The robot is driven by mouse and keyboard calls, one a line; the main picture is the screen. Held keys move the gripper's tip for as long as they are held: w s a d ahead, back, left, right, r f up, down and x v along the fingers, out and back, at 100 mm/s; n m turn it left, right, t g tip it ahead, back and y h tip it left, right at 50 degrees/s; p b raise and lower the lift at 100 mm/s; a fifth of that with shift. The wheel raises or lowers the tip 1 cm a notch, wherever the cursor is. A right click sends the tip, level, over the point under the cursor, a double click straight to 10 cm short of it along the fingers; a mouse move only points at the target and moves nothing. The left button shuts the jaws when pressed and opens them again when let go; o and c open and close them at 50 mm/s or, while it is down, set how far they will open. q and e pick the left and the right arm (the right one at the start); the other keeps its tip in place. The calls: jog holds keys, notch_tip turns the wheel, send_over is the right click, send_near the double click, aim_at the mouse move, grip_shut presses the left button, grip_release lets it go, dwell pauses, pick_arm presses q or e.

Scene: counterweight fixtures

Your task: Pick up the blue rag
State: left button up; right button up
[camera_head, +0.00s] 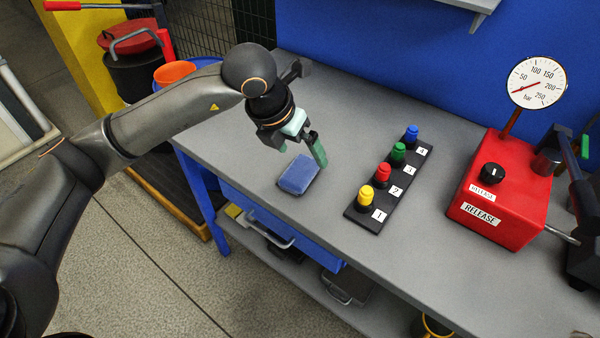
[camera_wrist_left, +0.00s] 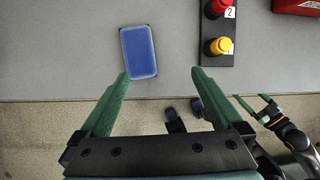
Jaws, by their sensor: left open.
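The blue rag (camera_head: 298,174) is a small folded rectangular pad lying flat near the front edge of the grey bench. It also shows in the left wrist view (camera_wrist_left: 139,51), just beyond the fingertips and left of the middle between them. My left gripper (camera_head: 307,150) is open and empty, above the bench beside the rag. Its two green fingers (camera_wrist_left: 161,74) stand wide apart in the left wrist view. My right gripper (camera_head: 587,138) is partly cut off at the right edge of the head view, far from the rag.
A black strip (camera_head: 372,212) with yellow, red, green and blue buttons stands right of the rag. A red release box (camera_head: 500,190) with a knob and pressure gauge (camera_head: 536,82) is further right. A blue wall rises behind. The bench between rag and strip is clear.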

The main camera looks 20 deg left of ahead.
pick_arm(q)
jog(key=w+a+y, duration=0.1)
jog(key=a, duration=0.2)
send_near(300, 169)
jog(key=shift+w+d+f+n+p, duration=0.1)
jog(key=shift+w+f+n+p, duration=0.1)
jog(key=shift+f, duration=0.4)
jog(key=shift+w+d+f+n+p, duration=0.1)
jog(key=shift+f+p, duration=0.05)
jog(key=shift+f, duration=0.4)
jog(key=shift+p+x, duration=0.5)
jog(key=shift+x, duration=2.65)
jog(key=shift+c, duration=0.2)
jog(key=c, duration=1.1)
jog(key=shift+c, duration=0.2)
jog(key=shift+r, duration=0.15)
